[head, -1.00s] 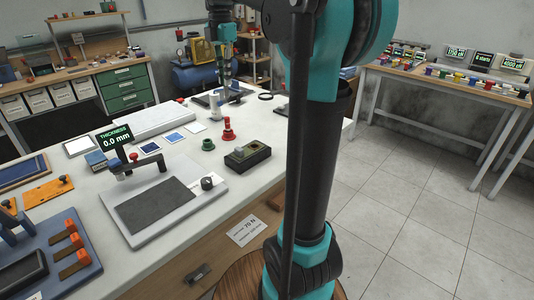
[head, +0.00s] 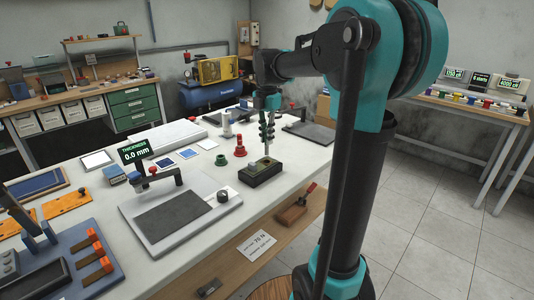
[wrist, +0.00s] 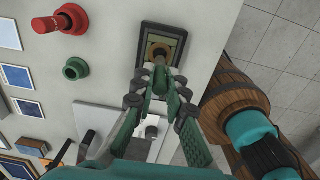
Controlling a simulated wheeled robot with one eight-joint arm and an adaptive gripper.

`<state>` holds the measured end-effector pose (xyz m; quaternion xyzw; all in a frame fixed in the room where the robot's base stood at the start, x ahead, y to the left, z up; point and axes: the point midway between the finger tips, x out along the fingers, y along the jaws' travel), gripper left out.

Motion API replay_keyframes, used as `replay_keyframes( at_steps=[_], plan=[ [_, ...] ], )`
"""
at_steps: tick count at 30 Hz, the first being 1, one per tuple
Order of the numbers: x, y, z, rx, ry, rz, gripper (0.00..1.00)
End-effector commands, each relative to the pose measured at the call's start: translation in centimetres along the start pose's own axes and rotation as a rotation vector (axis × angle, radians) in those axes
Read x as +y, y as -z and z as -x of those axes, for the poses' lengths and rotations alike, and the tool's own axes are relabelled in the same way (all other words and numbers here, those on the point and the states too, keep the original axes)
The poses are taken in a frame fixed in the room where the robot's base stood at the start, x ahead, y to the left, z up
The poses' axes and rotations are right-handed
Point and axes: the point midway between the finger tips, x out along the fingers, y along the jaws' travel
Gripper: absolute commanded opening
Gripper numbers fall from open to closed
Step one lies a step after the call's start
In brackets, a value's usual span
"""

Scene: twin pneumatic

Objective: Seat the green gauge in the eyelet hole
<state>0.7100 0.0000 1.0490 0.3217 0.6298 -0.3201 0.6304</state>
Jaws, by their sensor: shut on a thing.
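A dark block (head: 264,173) stands on the bench's near right side. In the wrist view its recess holds a tan-gold eyelet piece (wrist: 152,50), partly covered by what I hold. My gripper (wrist: 160,86) points down over the block, its fingers shut on a slim upright part, which looks to be the green gauge (wrist: 160,61). In the head view its lower part is a thin grey shaft (head: 267,150) reaching down to the eyelet. Whether its tip is in the hole or just above it is hidden.
A green collar (head: 221,160) with an open top and a red flanged piece (head: 240,150) stand left of the block. A thickness gauge plate (head: 182,213) lies nearer on the left. The bench edge is close on the block's right.

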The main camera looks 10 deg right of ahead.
Motion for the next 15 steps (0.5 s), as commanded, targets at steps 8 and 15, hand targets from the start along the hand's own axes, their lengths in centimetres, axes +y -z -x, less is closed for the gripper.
replay_keyframes(
  at_steps=[8, 15],
  plan=[
    [0.0, 0.0, -2.9, 0.0, 0.0, 0.0, 0.0],
    [0.0, 0.0, -5.9, 0.0, 0.0, 0.0, 0.0]
  ],
)
